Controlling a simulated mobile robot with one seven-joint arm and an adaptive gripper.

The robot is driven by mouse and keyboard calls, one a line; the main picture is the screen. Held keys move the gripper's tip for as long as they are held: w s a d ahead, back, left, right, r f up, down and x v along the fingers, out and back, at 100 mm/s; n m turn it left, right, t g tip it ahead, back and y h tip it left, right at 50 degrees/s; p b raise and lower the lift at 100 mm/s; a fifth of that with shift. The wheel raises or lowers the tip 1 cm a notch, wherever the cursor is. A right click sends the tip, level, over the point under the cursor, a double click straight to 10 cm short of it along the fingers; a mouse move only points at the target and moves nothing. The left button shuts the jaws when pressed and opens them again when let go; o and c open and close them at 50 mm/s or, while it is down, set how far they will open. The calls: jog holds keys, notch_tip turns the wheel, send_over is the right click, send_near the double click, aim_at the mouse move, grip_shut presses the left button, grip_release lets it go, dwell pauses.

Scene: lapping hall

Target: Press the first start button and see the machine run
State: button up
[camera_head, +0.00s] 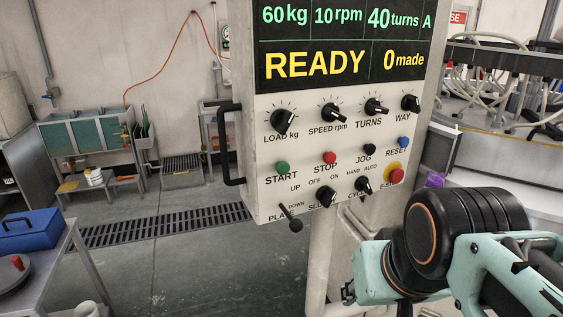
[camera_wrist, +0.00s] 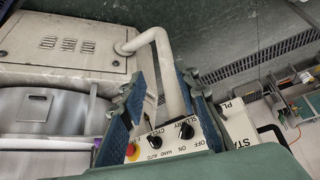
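The control panel (camera_head: 350,215) fills the middle of the head view. Its screen (camera_head: 342,50) reads READY, 0 made, 60 kg, 10 rpm and 40 turns. The green START button (camera_head: 282,168) is at the panel's left, with the red STOP button (camera_head: 330,158) to its right. My gripper (camera_wrist: 160,75) is open and empty in the wrist view, its two blue-grey fingers apart over the panel's lower part. That view shows a red emergency stop (camera_wrist: 131,150) and black knobs (camera_wrist: 186,131) near the fingers. The green button does not show there. My gripper is not visible in the head view.
A black handle (camera_head: 229,145) sticks out at the panel's left edge, and a lever (camera_head: 291,220) hangs at its lower left. Machinery with pale hoses (camera_head: 500,80) stands at right. A table with a blue box (camera_head: 30,230) is at lower left. The floor between is mostly clear.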

jog(key=shift+c, duration=0.4)
grip_shut()
dwell(0.9)
